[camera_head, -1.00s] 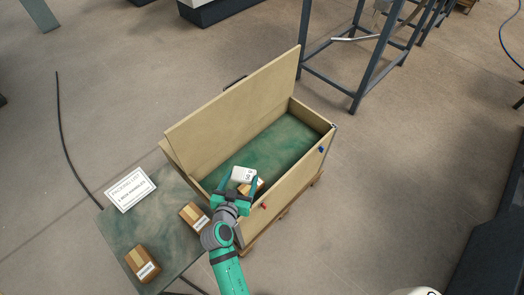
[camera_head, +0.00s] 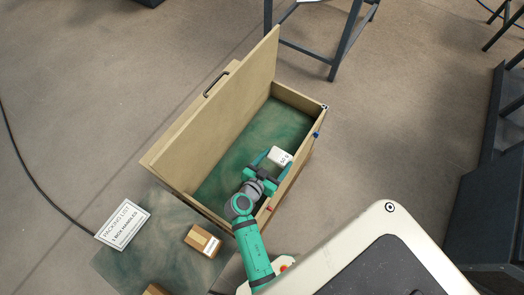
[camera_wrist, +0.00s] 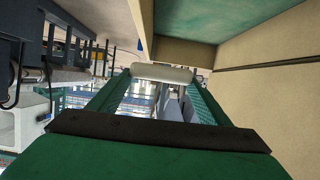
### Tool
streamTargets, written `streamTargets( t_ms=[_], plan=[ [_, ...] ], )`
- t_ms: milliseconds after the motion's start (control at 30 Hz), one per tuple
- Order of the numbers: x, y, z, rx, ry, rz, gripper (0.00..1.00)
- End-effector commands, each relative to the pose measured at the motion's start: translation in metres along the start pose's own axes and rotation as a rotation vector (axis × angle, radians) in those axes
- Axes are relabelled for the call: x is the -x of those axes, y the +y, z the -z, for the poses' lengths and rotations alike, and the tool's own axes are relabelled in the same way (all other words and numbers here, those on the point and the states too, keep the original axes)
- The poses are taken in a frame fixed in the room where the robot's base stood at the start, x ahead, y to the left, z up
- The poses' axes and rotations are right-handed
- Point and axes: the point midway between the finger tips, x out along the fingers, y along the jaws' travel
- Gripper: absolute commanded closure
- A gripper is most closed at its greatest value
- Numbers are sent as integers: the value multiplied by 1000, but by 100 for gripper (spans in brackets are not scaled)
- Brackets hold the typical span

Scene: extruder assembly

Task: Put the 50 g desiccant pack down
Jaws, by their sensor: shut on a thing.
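The white desiccant pack (camera_head: 280,156) with dark print is held between the fingertips of my gripper (camera_head: 273,163). It is over the right part of the open wooden crate (camera_head: 293,99), close to the right long wall. In the wrist view the pack (camera_wrist: 162,73) shows as a pale edge spanning the two green fingers. My gripper is shut on it. The pack's height above the crate's green floor (camera_head: 240,147) is hard to tell. My arm hides part of the crate's near end.
The crate's lid (camera_head: 222,105) stands raised along its left side. A green table (camera_head: 150,245) at the lower left carries a brown box (camera_head: 203,241), another box (camera_head: 155,289) cut off below, and a packing list sign (camera_head: 122,225). The crate's far floor is bare.

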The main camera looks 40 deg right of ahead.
Motion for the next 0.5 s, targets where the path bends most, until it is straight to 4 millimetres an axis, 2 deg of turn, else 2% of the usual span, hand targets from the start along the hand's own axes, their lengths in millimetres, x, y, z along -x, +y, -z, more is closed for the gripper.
streamTargets(
  t_ms=[200,500],
  plan=[
    [-32,-42,-8,0,1,2,51],
    [-66,-74,-44,4,0,3,51]
  ],
)
